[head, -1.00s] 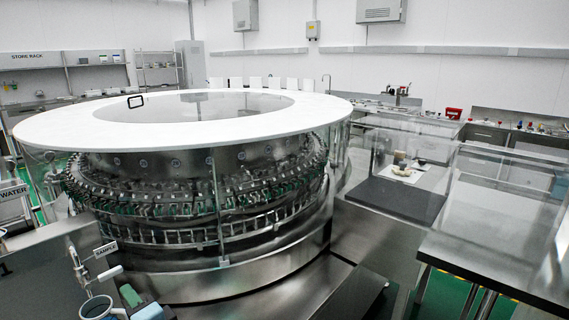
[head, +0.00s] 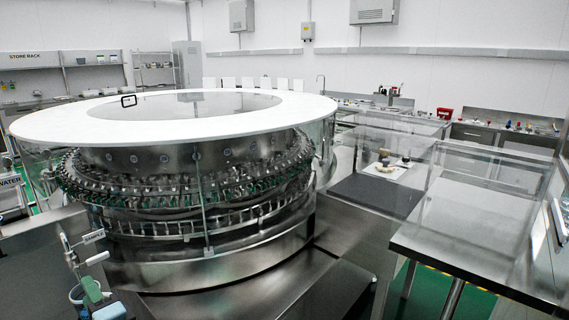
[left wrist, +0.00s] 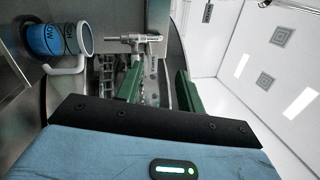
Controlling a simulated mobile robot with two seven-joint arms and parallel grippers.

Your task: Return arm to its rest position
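My left gripper (head: 94,289) shows at the lower left of the head view, with green fingers and a light blue body. It is in front of a blue mug (head: 75,295) and partly hides it. In the left wrist view the gripper's two green fingers (left wrist: 158,84) stand apart with nothing between them. The blue mug with a white handle (left wrist: 42,40) is left of the fingers there, apart from them. My right gripper is in neither view.
A metal tap (left wrist: 133,42) is beyond the fingers; it also shows beside the SAMPLE sign (head: 94,236). The large round washer (head: 205,262) fills the left and middle. A steel table (head: 480,262) stands at the right.

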